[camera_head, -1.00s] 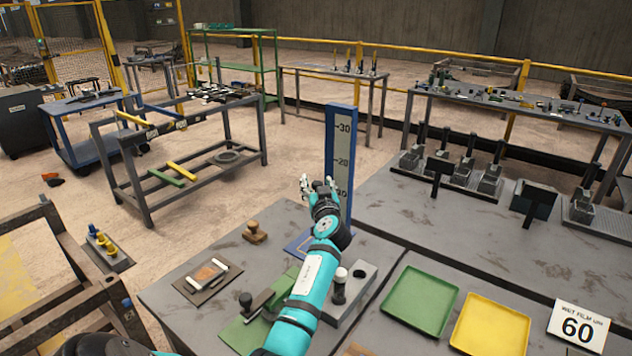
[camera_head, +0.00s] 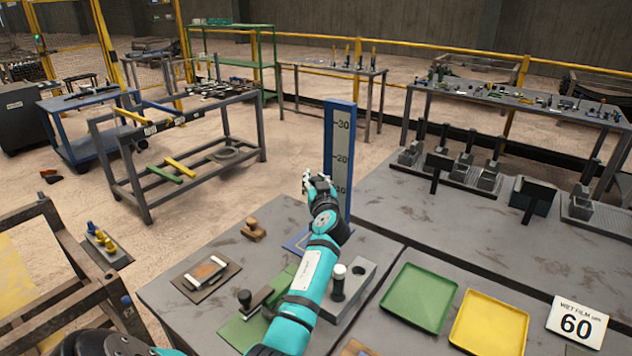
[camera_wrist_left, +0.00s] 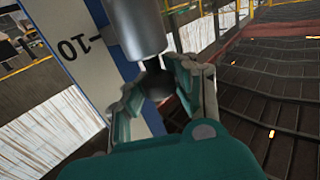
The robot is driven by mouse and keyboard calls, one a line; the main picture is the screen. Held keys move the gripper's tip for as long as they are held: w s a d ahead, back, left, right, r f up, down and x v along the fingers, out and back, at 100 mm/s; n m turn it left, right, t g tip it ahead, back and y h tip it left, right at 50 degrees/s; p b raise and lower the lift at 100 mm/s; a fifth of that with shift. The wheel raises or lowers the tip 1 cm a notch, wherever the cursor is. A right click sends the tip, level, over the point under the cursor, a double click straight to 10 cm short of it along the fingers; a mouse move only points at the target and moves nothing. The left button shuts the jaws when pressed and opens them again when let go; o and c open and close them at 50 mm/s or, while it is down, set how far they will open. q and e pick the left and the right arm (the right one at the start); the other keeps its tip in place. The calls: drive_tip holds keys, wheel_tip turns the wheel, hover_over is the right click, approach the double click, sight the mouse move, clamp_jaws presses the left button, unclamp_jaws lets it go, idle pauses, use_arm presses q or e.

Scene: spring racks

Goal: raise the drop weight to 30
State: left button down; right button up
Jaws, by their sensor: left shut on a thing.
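The blue drop-weight stand (camera_head: 339,150) stands upright on the grey bench, its pale scale marked 10, 20 and 30. My left gripper (camera_head: 320,183) is in front of the scale, near the 10 mark. The weight is beside the scale (camera_wrist_left: 78,40), close to the 10 mark. In the head view my arm and gripper hide the weight. My right gripper is not in view.
Small tools stand left of my arm.

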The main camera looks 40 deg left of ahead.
use_arm(q)
wheel_tip(320, 180, up, 19)
drive_tip(key=p, duration=0.7)
drive_tip(key=shift+w+r, duration=0.15)
drive_tip(key=shift+r, duration=0.05)
drive_tip(key=c, duration=1.6)
unclamp_jaws()
drive_tip(key=o, duration=0.6)
drive_tip(key=shift+s+d+r, duration=0.35)
drive_tip(key=shift+s+d, duration=0.05)
drive_tip(key=v, duration=1.1)
drive_tip(key=shift+s+d+f, duration=0.1)
drive_tip(key=shift+s+d, duration=0.05)
drive_tip(key=shift+d, duration=0.15)
